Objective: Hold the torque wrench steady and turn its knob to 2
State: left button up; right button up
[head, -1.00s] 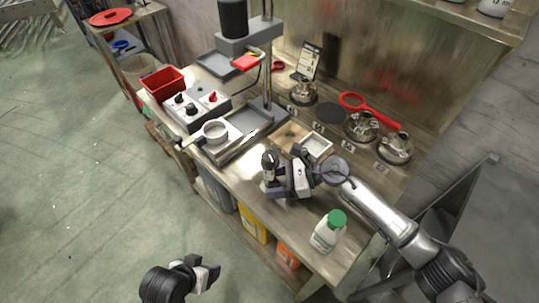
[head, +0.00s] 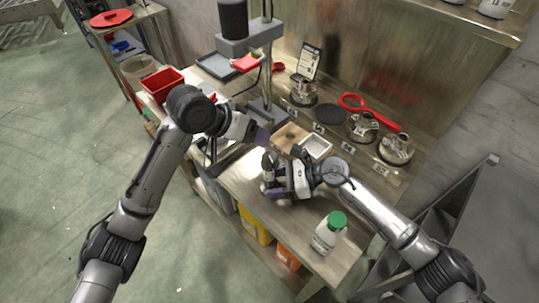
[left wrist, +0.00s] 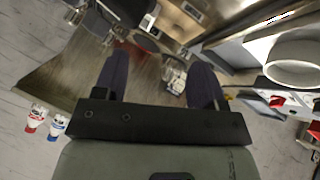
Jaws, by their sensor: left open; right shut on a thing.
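The torque wrench is not clearly recognisable. A small dark upright thing (head: 268,161) stands in the jaws of my right gripper (head: 271,186), which is shut on it over the front of the bench; it may be the torque wrench. Its knob and any numbers are too small to read. My left gripper (head: 259,138) is above and slightly left of it, over the bench, apart from it. In the left wrist view my left gripper (left wrist: 160,70) has its two dark fingers wide apart, with nothing held between them.
A white bottle with a green cap (head: 329,232) stands at the bench's front right. A shallow light tray (head: 317,147) lies behind my right gripper. Metal fixtures (head: 362,127) and a red ring-handled tool (head: 370,108) are at the back. A red bin (head: 162,81) stands far left.

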aim_at(269, 157)
pick_arm(q)
jog(key=d+r+y, duration=0.1)
jog(key=s+d+r+g, duration=0.1)
jog(key=d, duration=0.1)
jog(key=s+d+r+g+y, duration=0.1)
jog(key=d+r, duration=0.1)
jog(key=shift+s+d+m+y, duration=0.1)
jog(key=shift+s+m+y, duration=0.1)
jog(key=shift+m+y, duration=0.15)
jog(key=r, duration=0.1)
jog(key=y, duration=0.1)
jog(key=s+r+g+y, duration=0.1)
jog(key=shift+s+d+r+y, duration=0.1)
jog(key=shift+d+r+y, duration=0.15)
jog(key=shift+r, duration=0.1)
jog(key=f, duration=0.3)
jog(key=a+f+n+y, duration=0.1)
jog(key=f, duration=0.2)
jog(key=f+n+y, duration=0.1)
jog(key=f, duration=0.2)
jog(key=shift+s+a+f, duration=0.15)
jog(key=shift+s+f, duration=0.05)
jog(key=shift+f, duration=0.15)
jog(key=c, duration=0.9)
